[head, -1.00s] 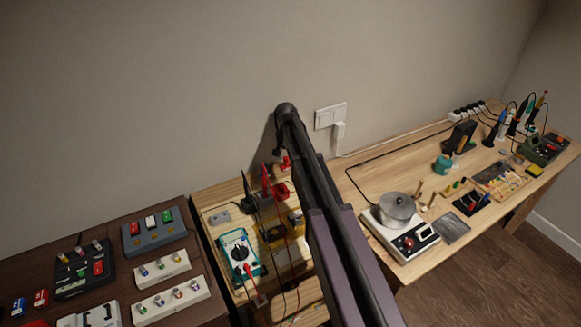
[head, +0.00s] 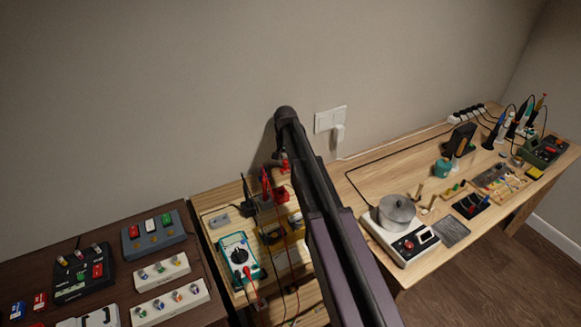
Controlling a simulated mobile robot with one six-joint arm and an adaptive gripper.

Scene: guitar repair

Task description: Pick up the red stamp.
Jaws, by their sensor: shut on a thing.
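My gripper (head: 279,161) shows only in part, small and dark, left of my arm link and below the arm's top joint. It is above the back of the light wooden table. A small red thing, which looks like the red stamp (head: 285,167), is at its jaws, and the gripper is shut on it. My arm hides part of both, so the stamp's shape and the exact grip cannot be made out.
Below the gripper stand a red holder (head: 281,194) and upright red and black probes. A teal multimeter (head: 239,257) with leads lies in front. A dark table (head: 206,236) with switch boxes is at left.

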